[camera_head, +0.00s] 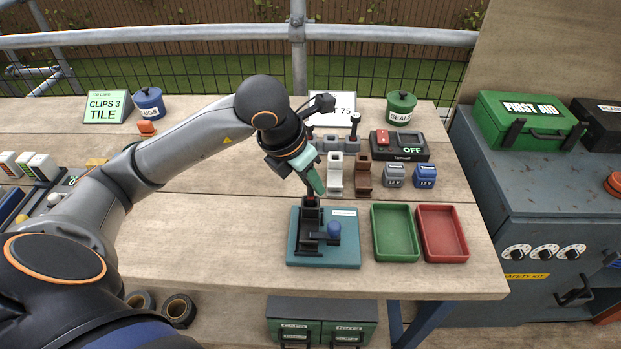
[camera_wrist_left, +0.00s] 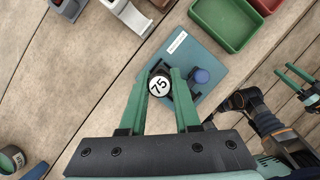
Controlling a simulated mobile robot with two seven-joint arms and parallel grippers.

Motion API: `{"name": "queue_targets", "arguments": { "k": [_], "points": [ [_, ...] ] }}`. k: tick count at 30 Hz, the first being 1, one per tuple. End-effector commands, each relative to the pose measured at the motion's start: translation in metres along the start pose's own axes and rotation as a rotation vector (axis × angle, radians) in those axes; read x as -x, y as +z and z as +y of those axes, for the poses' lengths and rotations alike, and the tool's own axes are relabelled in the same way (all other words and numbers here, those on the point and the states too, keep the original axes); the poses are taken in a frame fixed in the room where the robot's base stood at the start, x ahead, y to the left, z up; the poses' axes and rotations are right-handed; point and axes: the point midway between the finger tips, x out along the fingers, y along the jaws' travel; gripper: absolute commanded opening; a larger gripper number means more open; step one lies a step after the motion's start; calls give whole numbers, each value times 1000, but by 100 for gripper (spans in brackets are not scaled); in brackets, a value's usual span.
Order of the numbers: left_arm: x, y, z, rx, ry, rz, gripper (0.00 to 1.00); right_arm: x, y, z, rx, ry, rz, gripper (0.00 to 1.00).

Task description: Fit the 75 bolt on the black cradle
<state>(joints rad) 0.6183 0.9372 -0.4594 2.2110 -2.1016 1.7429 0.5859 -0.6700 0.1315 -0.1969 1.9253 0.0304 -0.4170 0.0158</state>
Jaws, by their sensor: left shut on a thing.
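My left gripper (camera_head: 317,186) is shut on the 75 bolt, low over the teal fixture plate (camera_head: 345,256). The bolt's round white head marked 75 (camera_wrist_left: 160,86) shows between the green fingers in the left wrist view. The black cradle (camera_head: 309,218) stands on the plate, next to a clamp with a blue knob (camera_head: 334,229). The bolt is above the cradle's upper end; I cannot tell whether they touch. In the wrist view the bolt and fingers hide most of the cradle. My right gripper (camera_wrist_left: 296,76) is open and empty at the wrist view's right edge.
White (camera_head: 335,176) and brown (camera_head: 363,178) cradles stand behind the plate. A green tray (camera_head: 395,256) and a red tray (camera_head: 444,257) lie to its right. The bench left of the plate is clear.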

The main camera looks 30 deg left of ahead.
Motion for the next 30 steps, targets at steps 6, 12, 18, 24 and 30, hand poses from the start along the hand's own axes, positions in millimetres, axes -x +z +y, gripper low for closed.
{"name": "queue_targets", "arguments": {
  "k": [6, 12, 18, 24, 30],
  "points": [
    [0, 0, 0, 0, 0, -1, 0, 0, 0, 0, 1, 0, -1, 50],
    [-1, 0, 0, 0, 0, -1, 0, -1, 1, 0, 1, 1, 0, 50],
    [-4, -1, 0, 0, 0, -1, 0, -3, 1, 1, 1, 1, 5, 50],
    [-7, -2, 0, 0, 0, -1, 0, -6, 3, 1, 1, 1, 8, 50],
    [-7, -2, 0, 0, 0, -1, 0, -6, 4, 2, 2, 1, 8, 50]
  ]
}}
